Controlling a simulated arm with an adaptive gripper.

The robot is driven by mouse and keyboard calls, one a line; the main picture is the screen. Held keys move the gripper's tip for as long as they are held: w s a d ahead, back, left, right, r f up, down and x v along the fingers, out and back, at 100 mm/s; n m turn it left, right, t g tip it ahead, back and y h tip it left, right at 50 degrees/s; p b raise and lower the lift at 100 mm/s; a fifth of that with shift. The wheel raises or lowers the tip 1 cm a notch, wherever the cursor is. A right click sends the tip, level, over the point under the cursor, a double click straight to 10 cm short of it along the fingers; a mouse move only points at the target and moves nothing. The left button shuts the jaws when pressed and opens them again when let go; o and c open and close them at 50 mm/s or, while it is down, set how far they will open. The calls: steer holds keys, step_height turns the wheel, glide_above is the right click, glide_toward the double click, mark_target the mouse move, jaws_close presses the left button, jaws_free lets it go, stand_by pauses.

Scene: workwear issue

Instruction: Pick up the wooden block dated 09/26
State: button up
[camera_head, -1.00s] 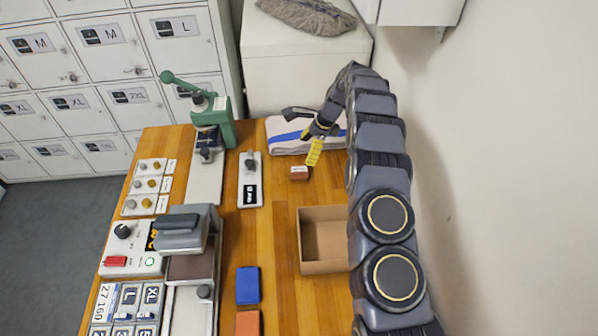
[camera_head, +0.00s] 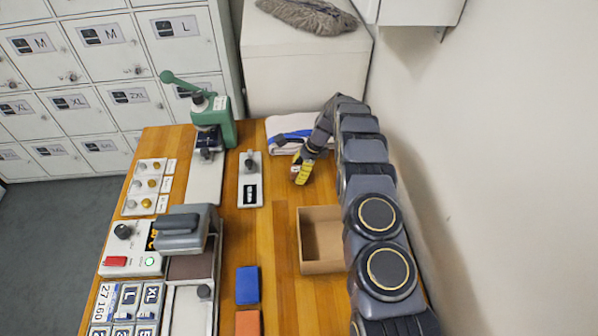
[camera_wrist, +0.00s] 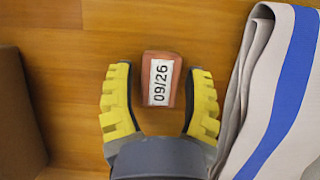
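The wooden block (camera_wrist: 161,80) is reddish brown with a white label reading 09/26. In the wrist view it lies on the wooden table between the two yellow fingers of my gripper (camera_wrist: 160,100), with a visible gap on each side. My gripper is open. In the head view my gripper (camera_head: 301,172) is low over the table, in front of the folded cloth, and it hides the block.
A folded pale cloth with a blue stripe (camera_wrist: 290,90) lies close to the right finger. An open cardboard box (camera_head: 305,268) stands nearer on the table. A small switch panel (camera_head: 250,190) and a green press (camera_head: 222,125) are to the left.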

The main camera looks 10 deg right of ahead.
steer(key=c, duration=0.5)
